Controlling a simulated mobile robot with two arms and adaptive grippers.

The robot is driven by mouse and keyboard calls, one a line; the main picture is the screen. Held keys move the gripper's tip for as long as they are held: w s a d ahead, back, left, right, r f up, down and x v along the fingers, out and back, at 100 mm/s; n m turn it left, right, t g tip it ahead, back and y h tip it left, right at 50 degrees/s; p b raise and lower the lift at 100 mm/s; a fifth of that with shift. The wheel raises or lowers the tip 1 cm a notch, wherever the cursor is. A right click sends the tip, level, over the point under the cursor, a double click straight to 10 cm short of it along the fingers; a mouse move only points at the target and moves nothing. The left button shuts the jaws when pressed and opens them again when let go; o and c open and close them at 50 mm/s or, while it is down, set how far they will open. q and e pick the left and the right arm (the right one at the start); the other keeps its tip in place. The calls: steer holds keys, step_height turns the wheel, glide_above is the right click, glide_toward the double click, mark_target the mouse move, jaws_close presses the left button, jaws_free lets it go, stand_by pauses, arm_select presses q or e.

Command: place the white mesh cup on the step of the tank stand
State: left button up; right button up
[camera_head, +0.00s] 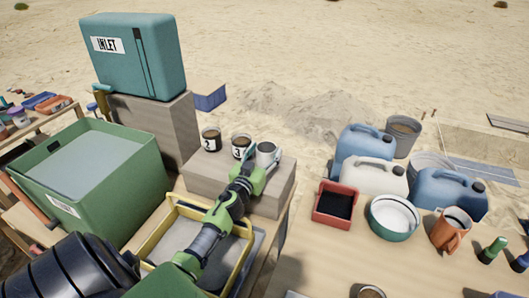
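The tank stand is a grey-brown block with a tall rear part and a lower step (205,172). A pale grey-white cup (267,152), which looks like the white mesh cup, is upright at the right part of the step, beside two dark jars labelled 2 (211,140) and 3 (241,147). Its base is partly hidden, so I cannot tell if it touches the step. My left gripper (256,170) is at the cup's near side, its green fingers partly hiding it. I cannot tell if they are closed on it. My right gripper is not in view.
A teal INLET tank (135,57) stands on the tall part. A green bin (90,165) and a yellow-rimmed tray (160,232) are at left.

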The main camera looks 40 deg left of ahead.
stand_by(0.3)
arm_select(q)
steer(key=shift+r, duration=0.2)
steer(key=v, duration=0.7)
steer(key=shift+s, duration=0.25)
